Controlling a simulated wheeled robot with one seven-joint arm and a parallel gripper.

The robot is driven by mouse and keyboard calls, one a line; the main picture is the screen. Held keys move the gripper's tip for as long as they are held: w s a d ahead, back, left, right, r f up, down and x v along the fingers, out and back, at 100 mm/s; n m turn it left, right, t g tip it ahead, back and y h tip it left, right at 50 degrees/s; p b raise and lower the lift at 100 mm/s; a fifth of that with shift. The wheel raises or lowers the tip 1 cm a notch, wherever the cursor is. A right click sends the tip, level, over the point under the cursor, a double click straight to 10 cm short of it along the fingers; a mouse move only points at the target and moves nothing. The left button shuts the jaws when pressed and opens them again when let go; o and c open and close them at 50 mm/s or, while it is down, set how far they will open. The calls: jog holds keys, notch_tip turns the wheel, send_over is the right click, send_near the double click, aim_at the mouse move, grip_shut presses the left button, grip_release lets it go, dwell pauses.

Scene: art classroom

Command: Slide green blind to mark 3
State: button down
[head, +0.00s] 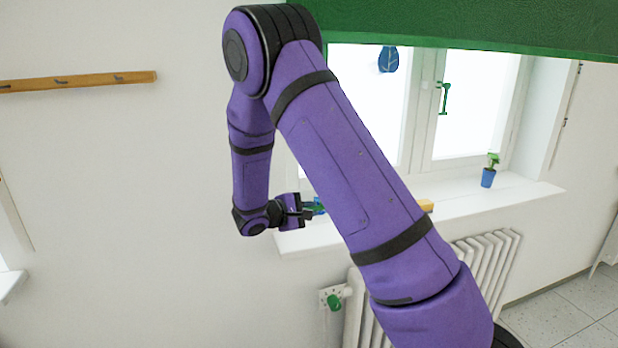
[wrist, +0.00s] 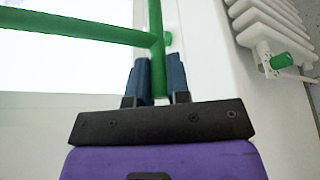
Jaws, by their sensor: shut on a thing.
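A broad green panel (head: 470,24), which looks like the blind, spans the top of the window in the head view. My gripper (head: 314,207) is low at the left end of the window sill, partly hidden by my upper arm. In the wrist view my gripper (wrist: 158,75) has its blue fingers on either side of a thin green rod (wrist: 158,48) and is shut on it. A green bar (wrist: 75,32) meets this rod from the left. I cannot see how rod and bar join the panel. No numbered mark can be made out.
The white sill (head: 520,196) holds a blue potted plant (head: 488,178) and a yellow block (head: 426,206). A wooden hook rail (head: 80,81) is on the left wall.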

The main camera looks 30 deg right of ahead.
notch_tip(320, 180, down, 13)
jog(key=shift+r, duration=0.2)
dwell(0.3)
jog(key=c, duration=1.1)
grip_release()
jog(key=shift+a, duration=0.1)
jog(key=v, duration=1)
jog(key=shift+a+r, duration=0.15)
jog(key=shift+a, duration=0.2)
